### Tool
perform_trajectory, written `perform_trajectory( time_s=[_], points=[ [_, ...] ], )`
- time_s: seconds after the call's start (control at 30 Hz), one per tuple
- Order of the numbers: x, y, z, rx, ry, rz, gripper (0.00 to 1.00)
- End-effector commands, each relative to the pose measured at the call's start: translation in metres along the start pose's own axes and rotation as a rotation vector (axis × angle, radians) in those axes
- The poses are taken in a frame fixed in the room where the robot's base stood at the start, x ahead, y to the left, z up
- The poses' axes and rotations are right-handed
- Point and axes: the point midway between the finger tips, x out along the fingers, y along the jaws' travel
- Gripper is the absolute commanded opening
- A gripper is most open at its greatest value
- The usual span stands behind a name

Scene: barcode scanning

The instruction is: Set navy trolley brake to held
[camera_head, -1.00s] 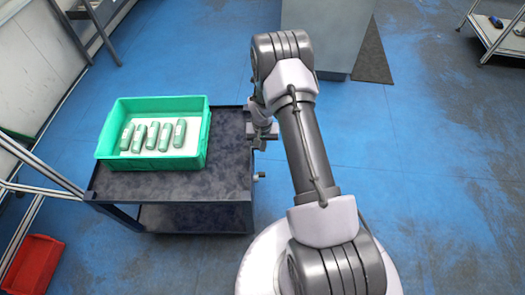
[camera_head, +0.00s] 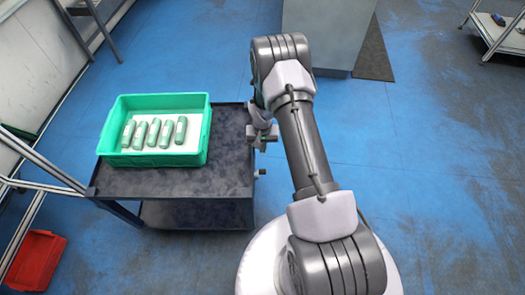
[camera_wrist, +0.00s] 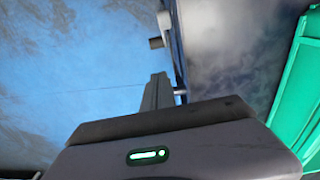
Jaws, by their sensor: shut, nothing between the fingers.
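The dark navy trolley (camera_head: 225,185) stands left of my arm, with a green crate on its top. A small grey fitting with a pale end (camera_head: 260,173), which looks like the brake lever, sticks out from the trolley's right side. My gripper (camera_head: 262,143) is shut and empty beside the trolley's right edge, a little farther back than that fitting. In the wrist view my gripper fingers (camera_wrist: 159,80) are close to the trolley's edge. A pale knob (camera_wrist: 163,20) with a dark end shows beyond them. A short pale rod (camera_wrist: 180,92) lies beside the fingers; I cannot tell contact.
The green crate (camera_head: 204,150) holds several pale green items (camera_head: 153,132). A red bin (camera_head: 35,262) is on the floor at lower left, near a metal frame. A grey cabinet (camera_head: 325,35) stands behind my arm.

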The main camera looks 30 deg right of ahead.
Motion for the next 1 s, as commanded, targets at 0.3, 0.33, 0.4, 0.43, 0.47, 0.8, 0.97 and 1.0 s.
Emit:
perform_trajectory(
  time_s=[0.3,0.33,0.4,0.43,0.47,0.8,0.97,1.0],
  points=[
    [0.074,0.000,0.001,0.001,-0.002,0.000,0.00],
    [0.078,0.000,0.006,0.001,-0.003,0.000,0.00],
    [0.086,0.000,0.013,0.000,-0.003,0.000,0.00],
    [0.089,0.000,0.015,0.000,-0.002,0.000,0.00],
    [0.092,0.000,0.017,0.001,-0.002,0.000,0.00],
    [0.099,0.000,0.024,0.001,-0.001,0.000,0.00],
    [0.100,0.000,0.024,0.001,-0.001,0.000,0.00],
    [0.103,0.000,0.024,0.000,-0.001,0.000,0.00]
  ],
)
